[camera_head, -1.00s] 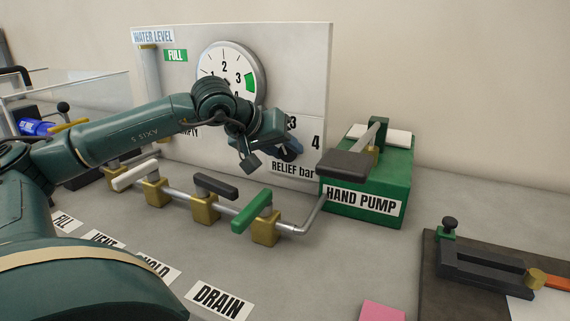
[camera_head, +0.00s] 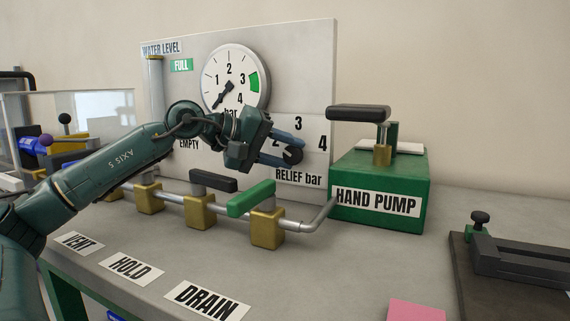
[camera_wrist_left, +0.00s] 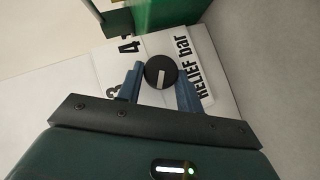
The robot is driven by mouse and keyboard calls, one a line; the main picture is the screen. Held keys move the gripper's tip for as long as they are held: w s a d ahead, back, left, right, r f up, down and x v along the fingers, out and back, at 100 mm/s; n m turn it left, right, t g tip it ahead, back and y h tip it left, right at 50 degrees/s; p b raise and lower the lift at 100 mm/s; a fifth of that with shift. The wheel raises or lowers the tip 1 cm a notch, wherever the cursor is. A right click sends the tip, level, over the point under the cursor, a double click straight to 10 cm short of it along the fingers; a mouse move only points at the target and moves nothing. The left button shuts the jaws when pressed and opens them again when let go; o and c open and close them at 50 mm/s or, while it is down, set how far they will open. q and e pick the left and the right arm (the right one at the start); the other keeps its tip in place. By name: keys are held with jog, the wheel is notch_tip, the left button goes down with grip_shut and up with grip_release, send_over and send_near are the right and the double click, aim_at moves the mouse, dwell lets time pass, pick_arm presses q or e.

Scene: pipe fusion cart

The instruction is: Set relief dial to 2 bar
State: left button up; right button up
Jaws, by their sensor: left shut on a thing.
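The relief dial's dark round knob (camera_head: 293,156) sits on the white panel above the "RELIEF bar" label (camera_head: 298,178). The 2, 3 and 4 show around it in the head view. My left gripper (camera_head: 284,150) is shut on the knob, with blue-grey fingers on either side. In the left wrist view the knob (camera_wrist_left: 160,71) lies between the fingertips, and its short white mark points toward the bottom of the picture. The 3 and 4 show left of it there. The exact reading cannot be told. My right gripper is not in view.
A pressure gauge (camera_head: 235,78) stands above, its needle toward the lower left. The green hand pump (camera_head: 378,185) has its dark handle (camera_head: 358,113) above it on the right. Valves with a green lever (camera_head: 251,198) and a black lever (camera_head: 213,180) stand below the panel.

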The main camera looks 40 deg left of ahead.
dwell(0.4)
pick_arm(q)
jog(key=o, duration=1)
jog(key=b+v, duration=0.2)
jog(key=v, duration=1.1)
jog(key=shift+s+a+b, duration=0.1)
jog(key=shift+b, duration=0.25)
jog(key=shift+f, duration=0.1)
